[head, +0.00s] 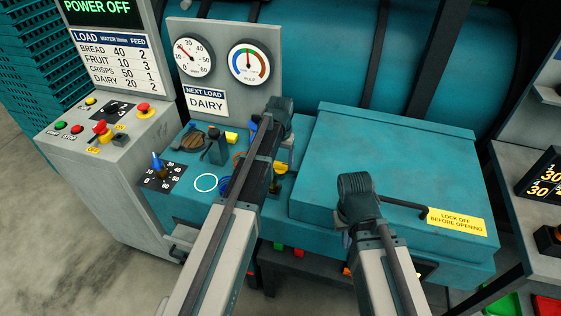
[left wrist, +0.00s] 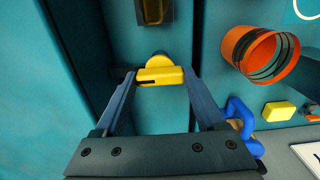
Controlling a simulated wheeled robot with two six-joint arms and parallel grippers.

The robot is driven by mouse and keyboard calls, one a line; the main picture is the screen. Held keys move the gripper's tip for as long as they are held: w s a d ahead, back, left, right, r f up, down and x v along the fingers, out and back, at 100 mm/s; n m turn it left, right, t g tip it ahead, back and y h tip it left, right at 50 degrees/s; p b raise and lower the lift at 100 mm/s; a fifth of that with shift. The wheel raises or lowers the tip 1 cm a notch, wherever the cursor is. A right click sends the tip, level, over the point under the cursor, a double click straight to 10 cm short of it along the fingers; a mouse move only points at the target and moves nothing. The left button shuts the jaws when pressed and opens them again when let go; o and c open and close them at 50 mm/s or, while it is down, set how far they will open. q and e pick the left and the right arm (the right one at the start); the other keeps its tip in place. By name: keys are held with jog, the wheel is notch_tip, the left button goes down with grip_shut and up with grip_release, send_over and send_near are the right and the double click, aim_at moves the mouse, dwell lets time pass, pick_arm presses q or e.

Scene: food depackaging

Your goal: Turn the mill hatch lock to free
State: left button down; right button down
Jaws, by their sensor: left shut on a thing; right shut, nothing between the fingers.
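The yellow lock knob (left wrist: 160,75) sits between the fingers of my left gripper (left wrist: 160,82) in the left wrist view, and the gripper is shut on it. In the head view a yellow piece (head: 281,169) shows just right of my left gripper, whose fingertips are hidden behind the arm. The teal mill hatch (head: 390,150) is closed and carries a yellow label reading "LOCK OFF BEFORE OPENING" (head: 457,222). My right gripper (head: 357,193) is over the front of the hatch, shut and empty; its fingertips are hidden.
A black rod (head: 400,205) runs along the hatch front. Left of my left gripper are a blue-handled dial (head: 158,165) and a white ring (head: 205,183). The screen (head: 98,8) reads "POWER OFF".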

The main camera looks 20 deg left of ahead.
pick_arm(q)
jog(key=m, duration=0.4)
jog(key=shift+m, duration=0.3)
jog(key=m, duration=0.4)
jog(key=shift+m, duration=0.3)
jog(key=m, duration=0.4)
jog(key=shift+m, duration=2.3)
grip_release()
jog(key=shift+r, duration=0.15)
